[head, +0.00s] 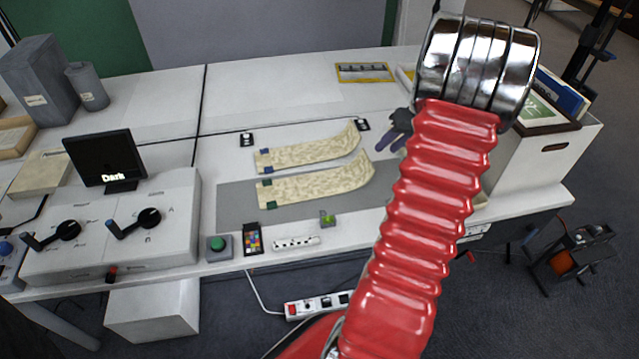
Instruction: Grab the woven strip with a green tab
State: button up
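Two cream woven strips lie side by side on the table, their right ends curling upward. The nearer strip (318,187) has dark green tabs (270,205) at its left end. The farther strip (310,151) has blue tabs (266,169) at its left end. My gripper (391,144) shows as a dark shape just right of the strips' curled ends, partly hidden behind my red arm. It appears apart from both strips. Its fingers are too small and too covered to tell whether they are open or shut.
A grey mat (235,208) lies under the nearer strip. In front are a green button box (218,247), a colour card (252,238) and a small green-topped block (327,220). A control console (110,220) stands left, a white box (540,160) right. The table's back middle is mostly clear.

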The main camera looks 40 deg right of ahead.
aim_at(370, 162)
jog(key=x, duration=0.6)
jog(key=shift+w+f, duration=0.2)
jog(key=shift+f, duration=0.1)
jog(key=shift+a+x, duration=0.2)
jog(key=shift+x, duration=2.45)
jog(key=shift+r, duration=0.1)
grip_shut()
